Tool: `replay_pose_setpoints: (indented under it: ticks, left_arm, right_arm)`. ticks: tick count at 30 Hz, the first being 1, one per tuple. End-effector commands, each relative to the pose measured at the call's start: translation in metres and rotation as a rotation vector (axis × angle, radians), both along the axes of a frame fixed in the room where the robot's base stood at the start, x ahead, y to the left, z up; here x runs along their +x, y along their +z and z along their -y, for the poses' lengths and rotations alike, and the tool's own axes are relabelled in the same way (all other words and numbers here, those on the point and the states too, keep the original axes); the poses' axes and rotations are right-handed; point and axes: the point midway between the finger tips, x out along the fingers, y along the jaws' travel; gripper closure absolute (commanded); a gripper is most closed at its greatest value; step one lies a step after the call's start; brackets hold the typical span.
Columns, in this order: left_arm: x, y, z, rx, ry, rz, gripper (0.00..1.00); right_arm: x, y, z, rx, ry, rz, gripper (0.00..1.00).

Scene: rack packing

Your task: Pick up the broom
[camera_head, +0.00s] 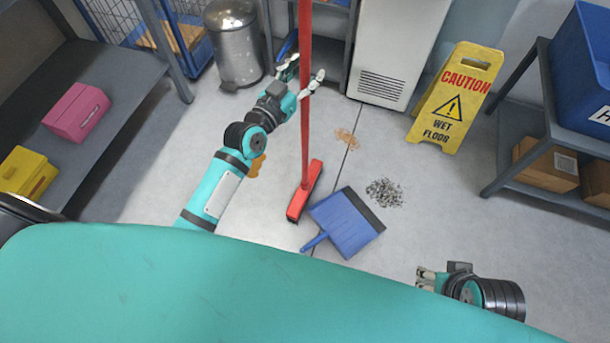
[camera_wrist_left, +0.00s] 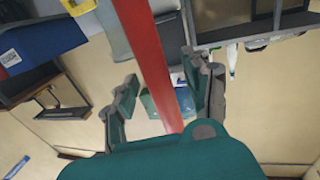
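The broom has a long red handle (camera_head: 306,100) that stands nearly upright, with its red head (camera_head: 305,190) on the floor. My left gripper (camera_head: 303,76) is at the upper part of the handle, its fingers on either side. In the left wrist view the red handle (camera_wrist_left: 150,60) passes between the spread fingers of this gripper (camera_wrist_left: 162,90), with gaps showing on both sides. My right gripper (camera_head: 428,277) is low at the right, away from the broom; its finger opening is too small to judge.
A blue dustpan (camera_head: 345,222) lies beside the broom head, near a grey debris pile (camera_head: 384,193) and a brown patch (camera_head: 347,138). A yellow caution sign (camera_head: 455,97) stands right of a white cabinet (camera_head: 398,45). A metal bin (camera_head: 235,45) and shelves flank the open floor.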

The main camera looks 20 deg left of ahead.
Motion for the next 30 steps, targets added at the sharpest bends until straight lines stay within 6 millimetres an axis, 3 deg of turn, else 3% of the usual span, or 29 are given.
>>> replay_pose_setpoints:
  ticks: [1, 11, 30]
  left_arm:
    - [-0.0002, 0.0001, -0.0001, 0.0, 0.0, 0.0, 0.59]
    - [-0.0003, 0.0002, -0.0002, 0.0, 0.0, 0.001, 1.0]
    - [0.0, 0.0044, -0.0003, 0.001, 0.001, 0.005, 1.0]
  right_arm:
    - [0.0, -0.0001, 0.0, 0.0, 0.0, 0.0, 0.6]
    - [0.0, -0.0003, 0.0, 0.0, 0.0, 0.0, 0.6]
    - [0.0003, 0.0005, -0.0002, 0.0, 0.0, 0.001, 0.6]
